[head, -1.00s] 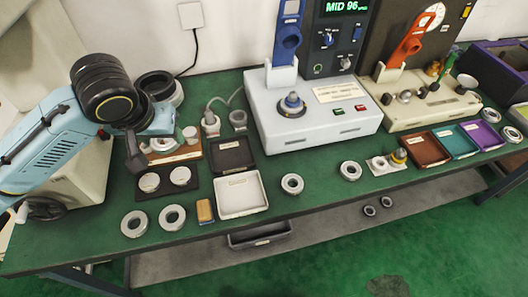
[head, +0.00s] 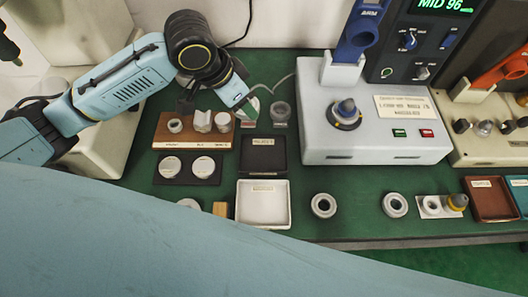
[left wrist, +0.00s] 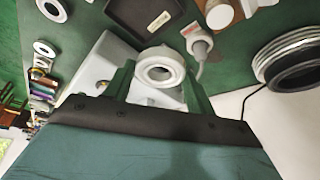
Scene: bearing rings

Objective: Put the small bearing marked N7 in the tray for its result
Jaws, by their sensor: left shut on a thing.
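My left gripper (head: 246,106) is above the table, behind and right of the wooden rack. In the left wrist view its fingers (left wrist: 160,88) are shut on a small grey bearing ring (left wrist: 160,69). No mark on it can be read. A black tray (head: 284,158) and a white tray (head: 263,222) stand one behind the other, in front of the gripper. A brown tray (head: 490,212) and a teal tray (head: 521,200) are at the right edge; their labels are too small to read. My right gripper is not in view.
A wooden rack (head: 172,145) holds small parts. A grey ring-shaped fixture (head: 280,113) stands just right of the gripper. The white test machine (head: 345,140) is farther right. Loose rings (head: 323,205) (head: 394,205) lie along the front edge. My own arm covers the lower left.

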